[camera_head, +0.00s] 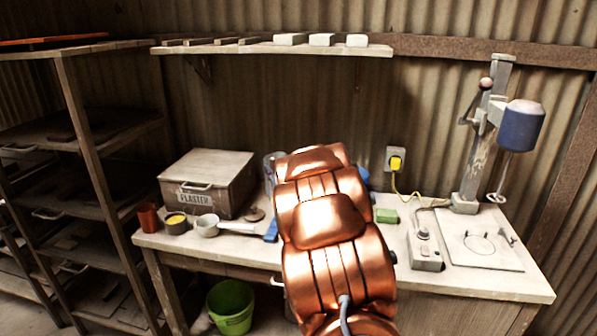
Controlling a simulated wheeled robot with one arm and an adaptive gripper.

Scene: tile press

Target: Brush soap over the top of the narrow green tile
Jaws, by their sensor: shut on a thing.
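A small green block (387,215), which looks like the narrow green tile, lies on the workbench (480,282) right of my copper arm. A dark cup with yellow contents (176,223) stands at the left of the bench; I cannot tell whether it holds soap. My arm fills the middle of the view and hides the bench behind it. My gripper is hidden behind the arm, and no brush can be made out.
A reddish cup (148,217), a pale ladle or pan (208,225) and a labelled box (206,180) stand left. A blue item (271,231) shows beside my arm. Right are a control box (425,247), a flat plate (485,256) and a press (480,140). A shelf (275,48) hangs above.

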